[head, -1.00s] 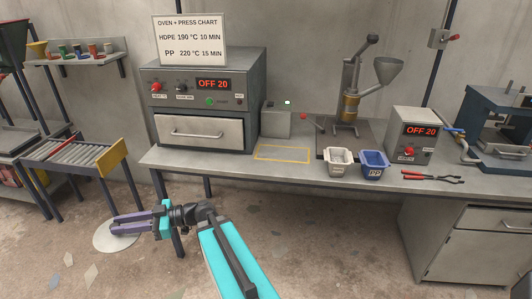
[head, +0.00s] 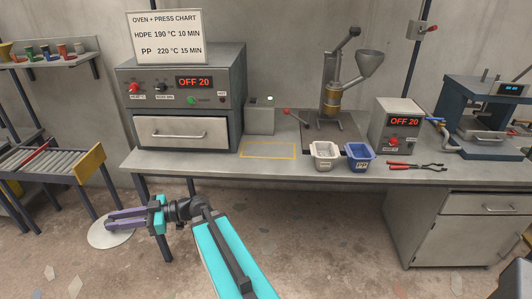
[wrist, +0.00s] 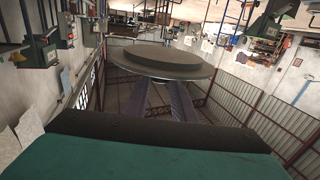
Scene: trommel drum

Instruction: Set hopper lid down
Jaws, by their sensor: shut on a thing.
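The hopper lid is a round, flat grey disc (head: 108,236) at the lower left of the head view. My gripper (head: 118,216) is shut on the lid, which hangs out over the floor in front of the bench. Part of the disc is hidden behind the purple fingers. In the wrist view the lid (wrist: 160,70) shows as a dark disc with a raised round middle, at the tips of the two fingers. A yellow rectangle outline (head: 268,157) marks an empty patch of the bench top.
The bench (head: 220,168) carries an oven (head: 185,100), a small grey box (head: 261,118), a lever press (head: 333,95), a white tub (head: 324,156), a blue tub (head: 359,157), a control box (head: 396,126) and red-handled tongs (head: 415,166). A roller conveyor (head: 40,160) stands at the left.

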